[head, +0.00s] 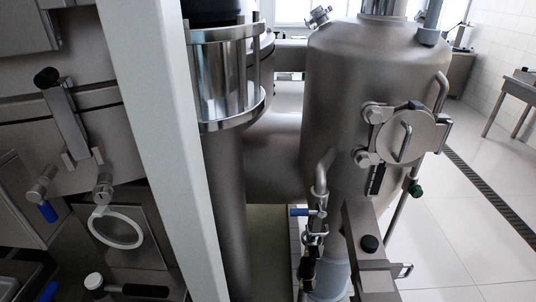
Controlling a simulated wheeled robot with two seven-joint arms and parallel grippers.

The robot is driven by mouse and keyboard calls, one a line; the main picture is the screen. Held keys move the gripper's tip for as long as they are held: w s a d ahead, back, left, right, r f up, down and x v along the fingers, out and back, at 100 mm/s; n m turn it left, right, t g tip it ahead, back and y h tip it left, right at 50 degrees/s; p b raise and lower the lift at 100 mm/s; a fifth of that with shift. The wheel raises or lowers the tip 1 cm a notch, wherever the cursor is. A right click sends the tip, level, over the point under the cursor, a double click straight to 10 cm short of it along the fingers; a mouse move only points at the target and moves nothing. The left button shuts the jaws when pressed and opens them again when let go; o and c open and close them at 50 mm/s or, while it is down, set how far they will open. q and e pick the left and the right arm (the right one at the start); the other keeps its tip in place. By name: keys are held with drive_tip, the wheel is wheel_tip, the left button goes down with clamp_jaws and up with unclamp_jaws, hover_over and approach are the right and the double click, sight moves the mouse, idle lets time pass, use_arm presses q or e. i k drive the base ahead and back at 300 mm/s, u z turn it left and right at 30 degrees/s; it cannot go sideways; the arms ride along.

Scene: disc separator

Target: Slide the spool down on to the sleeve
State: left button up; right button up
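A shiny steel cylinder (222,72) with a ring flange at its top and another at its bottom stands upright at top centre-left; it may be the spool. Thin rods run between its two flanges. Below it a duller upright steel column (227,195) goes down out of the picture; I cannot tell whether this is the sleeve. The lower flange hides how the two meet. Neither of my grippers is in the head view.
A pale upright post (160,150) stands close in front, left of the column. A large steel tank (345,85) with a round hatch (405,137) stands right. Pipes with a blue-handled valve (300,212) are below it. Tiled floor (490,220) is open at far right.

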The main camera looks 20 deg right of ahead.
sight(313, 232)
drive_tip(key=z, duration=1.25)
